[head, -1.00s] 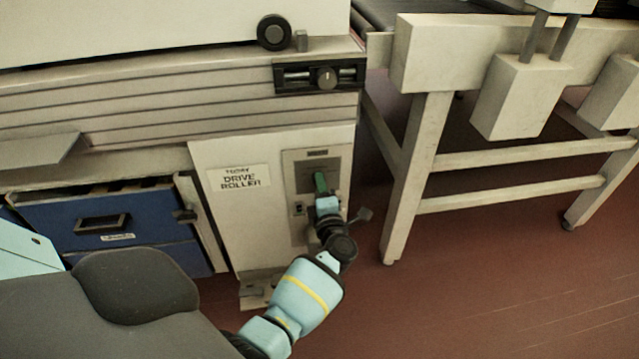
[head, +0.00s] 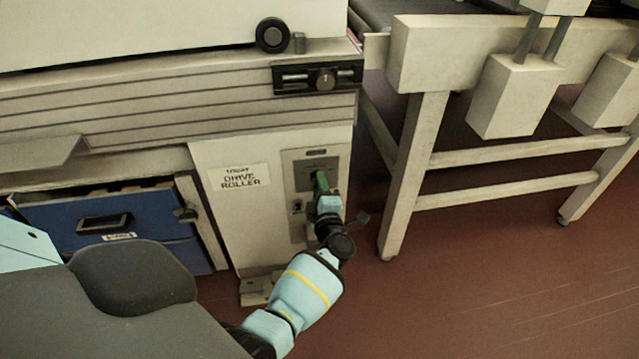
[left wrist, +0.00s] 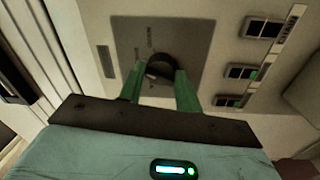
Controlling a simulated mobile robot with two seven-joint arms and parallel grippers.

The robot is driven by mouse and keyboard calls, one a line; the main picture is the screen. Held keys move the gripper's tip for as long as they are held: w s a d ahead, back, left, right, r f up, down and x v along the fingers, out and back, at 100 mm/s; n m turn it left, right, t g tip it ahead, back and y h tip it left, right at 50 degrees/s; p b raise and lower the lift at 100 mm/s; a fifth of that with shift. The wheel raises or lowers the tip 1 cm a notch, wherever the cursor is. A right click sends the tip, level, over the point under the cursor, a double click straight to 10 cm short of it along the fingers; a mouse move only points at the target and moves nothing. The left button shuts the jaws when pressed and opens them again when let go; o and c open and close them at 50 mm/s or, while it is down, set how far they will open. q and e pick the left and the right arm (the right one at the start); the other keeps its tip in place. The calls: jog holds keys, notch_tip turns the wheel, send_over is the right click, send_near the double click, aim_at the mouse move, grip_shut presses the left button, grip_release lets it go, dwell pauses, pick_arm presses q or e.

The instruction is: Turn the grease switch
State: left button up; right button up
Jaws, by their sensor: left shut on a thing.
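The switch is a dark round knob (left wrist: 160,68) on a grey plate (left wrist: 192,30) with small lettering, too blurred to read surely. In the head view the plate (head: 297,168) sits on the pale cabinet front, and the knob is hidden behind my fingers. My left gripper (head: 321,182) reaches it from below right. In the left wrist view its two green fingers (left wrist: 160,82) stand on either side of the knob, shut on it. My right gripper is not in view.
Small dark rocker switches (left wrist: 263,27) with green marks sit beside the plate. A "DRIVE ROLLER" label (head: 240,178) is left of it. A black slider panel (head: 318,77) is above. A blue drawer (head: 150,218) is at left; a pale conveyor frame (head: 408,165) stands right over open red floor.

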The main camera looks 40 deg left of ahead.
pick_arm(q)
jog(key=o, duration=0.9)
jog(key=shift+f, duration=0.1)
jog(key=shift+o, duration=0.2)
jog(key=p+v, duration=0.1)
jog(key=v, duration=0.7)
